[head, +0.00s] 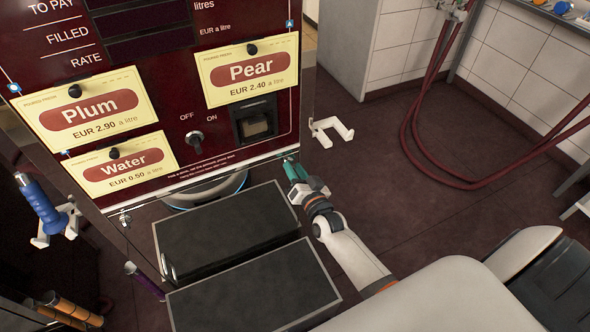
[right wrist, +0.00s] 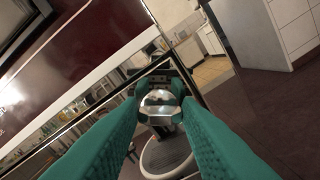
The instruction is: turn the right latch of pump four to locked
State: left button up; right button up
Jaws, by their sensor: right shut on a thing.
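The pump (head: 205,135) is a dark red cabinet with Plum, Pear and Water price cards. My right gripper (head: 291,165) is at the lower right corner of its front panel. Its teal fingers hide the right latch in the head view. In the right wrist view a shiny metal piece, apparently the right latch (right wrist: 160,100), sits between the two fingers (right wrist: 160,112), and the gripper is shut on it. Its exact turn angle is hard to tell. The left latch (head: 125,218) shows at the panel's lower left corner. My left gripper is not in view.
Two black step-like boxes (head: 230,233) stand in front of the pump's base. A white bracket (head: 330,131) sticks out on the right side. A blue nozzle (head: 40,205) hangs at the left. Red hoses (head: 440,170) loop at the right over open floor.

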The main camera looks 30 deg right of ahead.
jog(key=m, duration=0.5)
jog(key=shift+d+f+m+b, duration=0.1)
jog(key=shift+m+b, duration=0.2)
jog(key=shift+m, duration=0.1)
jog(key=m+b, duration=0.1)
jog(key=m, duration=0.4)
jog(key=shift+f, duration=0.1)
jog(key=shift+m, duration=0.3)
jog(key=o, duration=1)
jog(key=s, duration=1.2)
jog(key=shift+a, duration=0.3)
